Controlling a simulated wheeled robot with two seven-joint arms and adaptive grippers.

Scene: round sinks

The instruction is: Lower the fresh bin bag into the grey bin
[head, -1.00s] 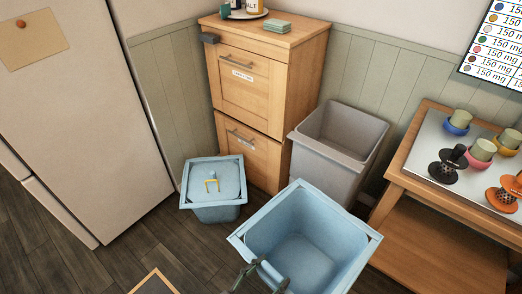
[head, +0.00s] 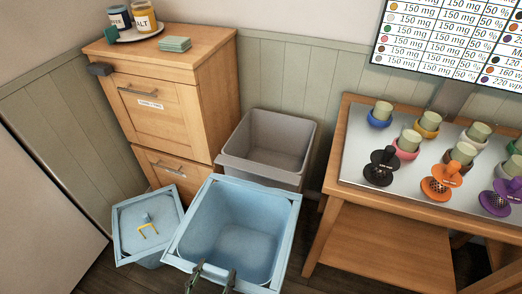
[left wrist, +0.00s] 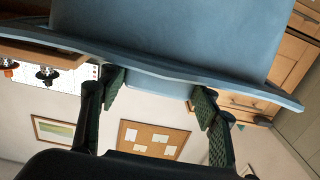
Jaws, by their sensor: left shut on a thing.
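The fresh bin bag (head: 238,215) is a light blue, open-topped, square liner with a stiff rim. It looks roughly upright in the head view and covers the grey bin's lower front. My left gripper (head: 211,277) is shut on its near rim, and the left wrist view shows the fingers (left wrist: 158,92) on either side of a tab below the bag's wall (left wrist: 165,35). The grey bin (head: 278,131) stands open and empty-looking behind the bag, against the wall. I cannot tell the gap between bag and bin. My right gripper is not in view.
A closed blue bag or box (head: 152,213) with a yellow tie stands left of the held bag. A wooden cabinet (head: 165,100) stands behind them. A wooden table (head: 345,215) with coloured cups and strainers stands right of the bin. A fridge-like white panel (head: 40,210) is left.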

